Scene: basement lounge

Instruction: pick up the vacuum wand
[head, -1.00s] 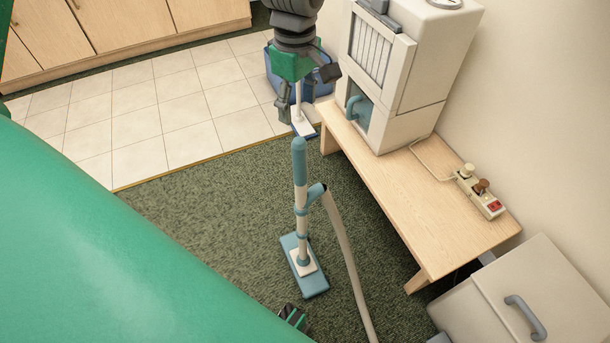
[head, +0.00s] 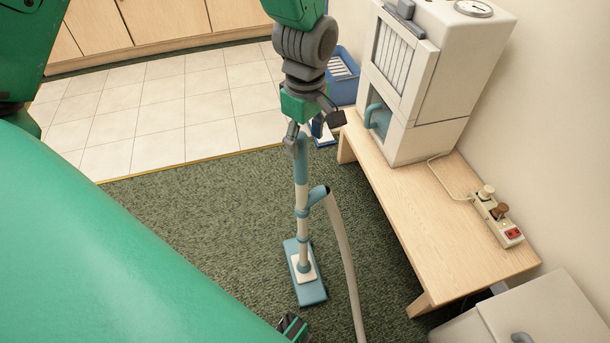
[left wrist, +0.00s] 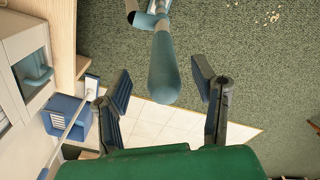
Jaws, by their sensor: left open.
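The vacuum wand (head: 302,200) stands upright on the green carpet. It has a blue grip at the top, a pale tube with blue joints and a flat blue-and-white floor head (head: 310,289). A pale hose (head: 342,240) leaves its side. My left gripper (head: 310,138) is at the top of the grip and covers part of it. In the left wrist view the gripper (left wrist: 160,70) is open, with the rounded grip end (left wrist: 165,85) between its spread fingers. Gaps show on both sides, so neither finger appears to touch it.
A low wooden bench (head: 430,225) right of the wand carries a white cabinet (head: 440,90) and a power strip (head: 495,215). A blue bin (head: 345,72) stands behind the gripper. A pale box (head: 545,315) is at lower right. Carpet left of the wand is clear.

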